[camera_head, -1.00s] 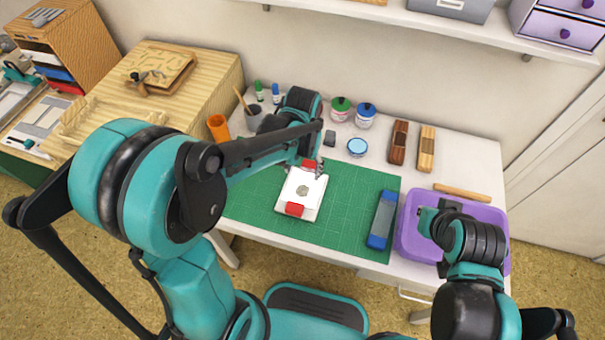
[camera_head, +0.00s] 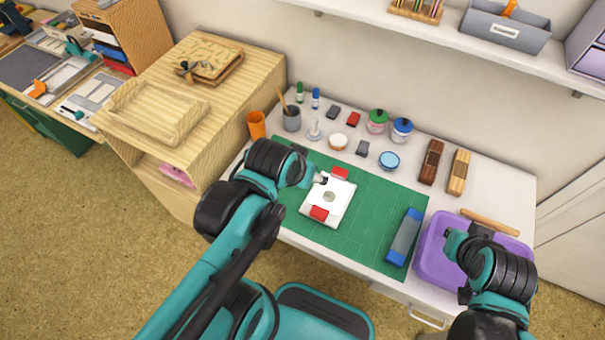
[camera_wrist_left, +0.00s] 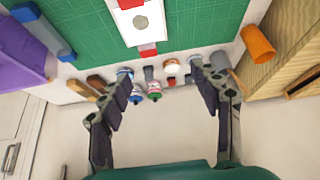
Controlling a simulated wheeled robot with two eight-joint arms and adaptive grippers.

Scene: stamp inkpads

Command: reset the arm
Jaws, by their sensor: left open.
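My left arm comes in from the left in the head view, with its wrist at the mat's left edge. Only a small part of the left gripper (camera_head: 320,181) shows there, beside the white board. In the left wrist view the left gripper (camera_wrist_left: 162,72) is wide open, with nothing between its fingers. My right arm (camera_head: 495,270) stands over the purple tray at the right. Its fingers are hidden, so I cannot tell whether it is open or shut.
A white board (camera_head: 337,213) with red clips lies on the green cutting mat (camera_head: 365,235). A blue-grey block (camera_head: 405,238) lies right of it, near the purple tray (camera_head: 432,262). Jars and small pads line the back, with an orange cup (camera_head: 257,125) at the left.

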